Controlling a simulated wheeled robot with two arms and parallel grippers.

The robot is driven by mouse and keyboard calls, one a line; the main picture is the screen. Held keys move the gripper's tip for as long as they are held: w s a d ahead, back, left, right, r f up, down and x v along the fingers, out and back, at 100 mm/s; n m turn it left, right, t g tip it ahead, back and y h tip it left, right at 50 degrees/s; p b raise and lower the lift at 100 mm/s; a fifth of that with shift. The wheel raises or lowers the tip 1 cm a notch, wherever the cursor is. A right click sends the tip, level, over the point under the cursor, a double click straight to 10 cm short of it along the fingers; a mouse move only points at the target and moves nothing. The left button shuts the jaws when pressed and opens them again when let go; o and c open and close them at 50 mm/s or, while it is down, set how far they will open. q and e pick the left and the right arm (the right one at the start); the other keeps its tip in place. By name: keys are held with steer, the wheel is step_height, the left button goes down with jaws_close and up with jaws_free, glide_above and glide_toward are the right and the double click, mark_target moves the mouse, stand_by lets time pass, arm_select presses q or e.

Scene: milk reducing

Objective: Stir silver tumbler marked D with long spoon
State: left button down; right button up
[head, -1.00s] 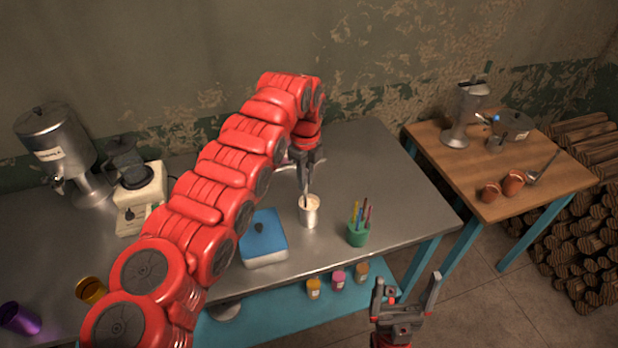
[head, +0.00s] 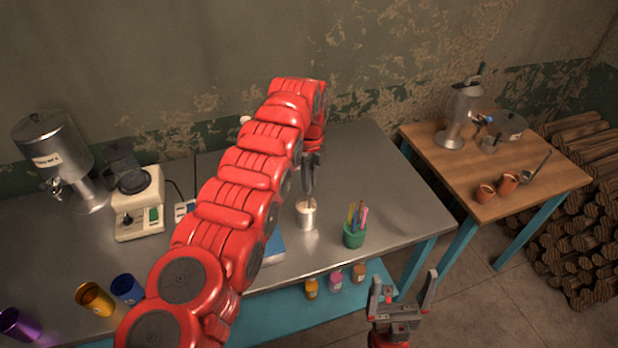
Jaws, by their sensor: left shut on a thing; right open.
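A silver tumbler (head: 306,218) with pale contents stands upright on the metal table. Its marking is not readable here. My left gripper (head: 311,172) points down just above the tumbler and is shut on the long spoon (head: 307,199), a thin dark handle that goes down into the tumbler. The spoon's lower end is hidden inside. My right gripper (head: 403,295) is open and empty in front of the table, at the lower right.
A green cup of colored sticks (head: 354,238) stands close right of the tumbler. A blue-lidded box (head: 275,249) is partly behind my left arm. The table's right part is clear.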

arm_select(q)
steer(key=shift+d, duration=0.15)
stand_by(0.9)
step_height(320, 180, up, 6)
steer(key=a+p, duration=0.1)
steer(key=a, duration=0.1)
steer(key=shift+s+r, duration=0.15)
steer(key=shift+s, duration=0.15)
stand_by(0.9)
steer(key=shift+r, duration=0.1)
stand_by(0.4)
